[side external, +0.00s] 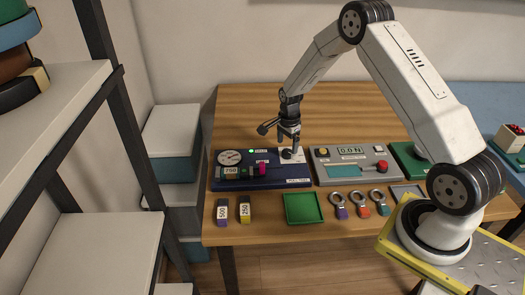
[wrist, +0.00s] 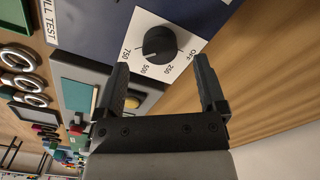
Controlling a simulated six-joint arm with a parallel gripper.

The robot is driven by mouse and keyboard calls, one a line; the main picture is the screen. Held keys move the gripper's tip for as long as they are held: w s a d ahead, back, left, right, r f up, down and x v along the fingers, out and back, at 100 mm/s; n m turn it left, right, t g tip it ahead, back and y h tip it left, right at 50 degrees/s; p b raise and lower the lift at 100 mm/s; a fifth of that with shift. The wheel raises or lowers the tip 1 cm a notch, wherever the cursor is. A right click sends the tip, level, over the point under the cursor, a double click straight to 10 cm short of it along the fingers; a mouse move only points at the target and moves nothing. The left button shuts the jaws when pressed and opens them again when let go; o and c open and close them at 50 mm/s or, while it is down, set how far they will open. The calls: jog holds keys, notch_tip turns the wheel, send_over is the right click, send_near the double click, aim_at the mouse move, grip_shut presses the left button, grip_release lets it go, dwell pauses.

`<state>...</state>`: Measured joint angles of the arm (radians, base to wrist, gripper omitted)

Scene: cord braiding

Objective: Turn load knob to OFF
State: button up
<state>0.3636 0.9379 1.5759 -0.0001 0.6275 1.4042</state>
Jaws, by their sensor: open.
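The black round load knob (wrist: 159,42) sits on a white dial plate (wrist: 188,42) marked OFF, 250, 500 and 750. A pale pointer line on the knob faces the lower left of the picture, on the 500–750 side and away from OFF. My gripper (wrist: 161,64) is open and empty, its two black fingers apart on either side of the knob in the picture; I see no contact. In the side external view my gripper (side external: 289,138) is just above the white plate at the right end of the blue pull tester (side external: 230,184), partly hiding the knob.
A grey force gauge box (side external: 322,172) stands close to the right of the tester. In front lie weights labelled 500 (side external: 222,211) and 250 (side external: 244,209), a green tray (side external: 289,221) and several ring-topped pieces (side external: 339,206). The wooden table (side external: 240,110) behind is clear.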

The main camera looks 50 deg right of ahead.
aim_at(287, 152)
jog(key=shift+f, duration=1.65)
grip_shut()
